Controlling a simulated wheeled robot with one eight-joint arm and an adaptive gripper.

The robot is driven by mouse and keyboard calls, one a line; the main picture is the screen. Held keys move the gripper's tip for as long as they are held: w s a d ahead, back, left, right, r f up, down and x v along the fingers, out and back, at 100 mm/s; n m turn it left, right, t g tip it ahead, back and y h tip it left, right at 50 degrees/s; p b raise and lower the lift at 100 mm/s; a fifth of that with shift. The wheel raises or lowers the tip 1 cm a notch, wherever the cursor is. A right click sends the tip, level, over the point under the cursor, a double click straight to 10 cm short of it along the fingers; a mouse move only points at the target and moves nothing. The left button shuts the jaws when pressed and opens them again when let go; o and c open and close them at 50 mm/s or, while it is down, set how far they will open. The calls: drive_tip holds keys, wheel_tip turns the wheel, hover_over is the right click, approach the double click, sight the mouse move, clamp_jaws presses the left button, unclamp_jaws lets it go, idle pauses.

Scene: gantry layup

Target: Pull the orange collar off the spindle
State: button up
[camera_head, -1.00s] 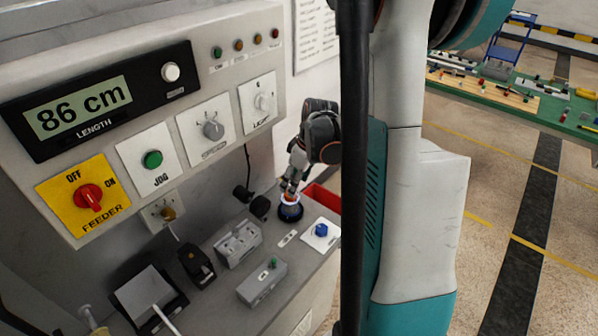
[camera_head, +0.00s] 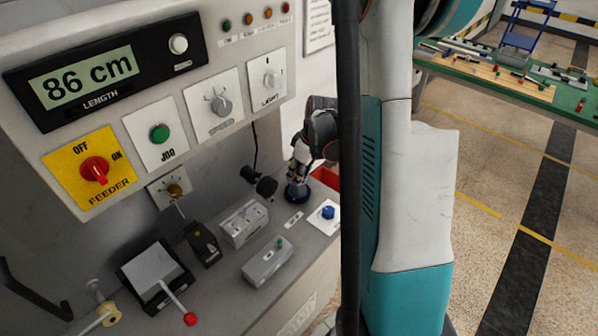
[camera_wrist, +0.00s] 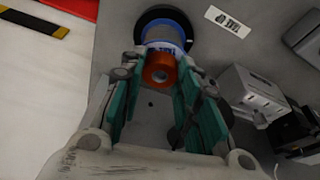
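The orange collar (camera_wrist: 160,71) shows in the wrist view between the fingers of my gripper (camera_wrist: 160,62), with its round open end facing the camera. Behind it is the blue and grey spindle (camera_wrist: 166,37) on a round dark base. My gripper's green-padded fingers stand on either side of the collar, close against its edges. I cannot tell whether they press on it or leave a small gap. In the head view my gripper (camera_head: 299,172) is pointing down over the dark blue spindle base (camera_head: 297,193); the collar is not clear there.
A blue knob on a white plate (camera_head: 327,212) and a label plate (camera_head: 294,219) are close to the spindle. Grey switch boxes (camera_head: 243,222) and a red-tipped lever (camera_head: 165,288) stand left on the bench. A red bin (camera_head: 325,177) is behind, partly hidden by my arm.

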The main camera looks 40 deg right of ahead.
drive_tip(key=shift+o, duration=0.7)
clamp_jaws()
drive_tip(key=shift+r+p, duration=0.95)
drive_tip(key=shift+r, duration=0.65)
drive_tip(key=shift+r+p, duration=0.95)
drive_tip(key=shift+r, duration=0.7)
